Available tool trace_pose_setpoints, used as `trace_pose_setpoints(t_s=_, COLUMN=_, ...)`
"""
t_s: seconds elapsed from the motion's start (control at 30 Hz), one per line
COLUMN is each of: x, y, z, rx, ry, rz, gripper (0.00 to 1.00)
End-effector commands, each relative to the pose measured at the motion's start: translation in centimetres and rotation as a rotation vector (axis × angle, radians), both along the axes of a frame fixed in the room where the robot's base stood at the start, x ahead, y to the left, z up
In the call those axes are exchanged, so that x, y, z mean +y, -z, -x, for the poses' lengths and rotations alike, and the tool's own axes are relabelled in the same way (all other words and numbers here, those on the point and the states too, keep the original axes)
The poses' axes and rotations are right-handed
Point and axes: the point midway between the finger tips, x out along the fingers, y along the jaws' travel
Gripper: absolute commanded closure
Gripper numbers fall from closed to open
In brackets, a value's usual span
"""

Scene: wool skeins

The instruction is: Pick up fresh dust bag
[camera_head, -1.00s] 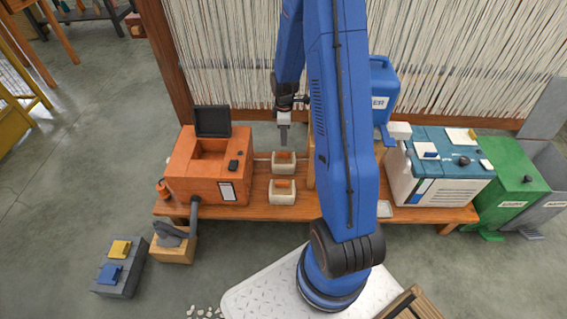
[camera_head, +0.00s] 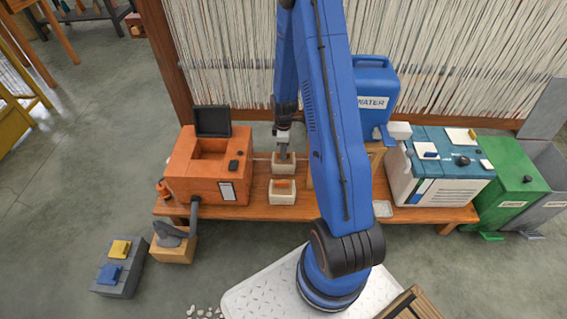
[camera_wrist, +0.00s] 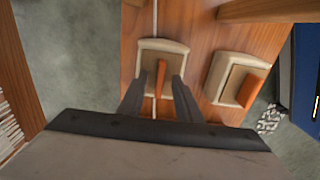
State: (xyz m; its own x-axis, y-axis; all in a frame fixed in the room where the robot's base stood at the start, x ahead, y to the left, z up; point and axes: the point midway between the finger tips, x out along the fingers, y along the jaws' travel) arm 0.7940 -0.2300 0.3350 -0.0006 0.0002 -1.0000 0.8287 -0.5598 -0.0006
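Two cream dust bags with orange tabs sit on the wooden bench: a far one (camera_head: 283,168) and a near one (camera_head: 282,197). In the wrist view, the far bag (camera_wrist: 149,47) is between my fingertips, and the near bag (camera_wrist: 236,80) is to the right. My gripper (camera_head: 284,152) is low over the far bag. In the wrist view my gripper (camera_wrist: 157,84) is open, its fingers on either side of the upright orange tab (camera_wrist: 161,74), with gaps visible. I cannot tell which bag is the fresh one.
An orange machine (camera_head: 188,181) with its lid up stands left of the bags. A blue water container (camera_head: 366,92) and a blue-topped white machine (camera_head: 437,172) stand to the right. Loom threads (camera_head: 230,60) hang behind. Green and grey bins (camera_head: 515,175) are at far right.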

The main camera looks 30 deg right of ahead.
Motion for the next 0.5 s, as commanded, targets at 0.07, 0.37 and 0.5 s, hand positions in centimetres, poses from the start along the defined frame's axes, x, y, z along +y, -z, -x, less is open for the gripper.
trace_pose_setpoints(t_s=0.07, x=0.0, y=0.07, z=-0.02, rx=-0.001, ry=0.0, rz=0.001, gripper=0.69)
trace_pose_setpoints(t_s=0.37, x=0.0, y=0.03, z=-0.02, rx=-0.001, ry=0.0, rz=0.001, gripper=1.0)
trace_pose_setpoints(t_s=0.5, x=0.0, y=0.02, z=-0.02, rx=-0.001, ry=0.0, rz=0.001, gripper=1.0)
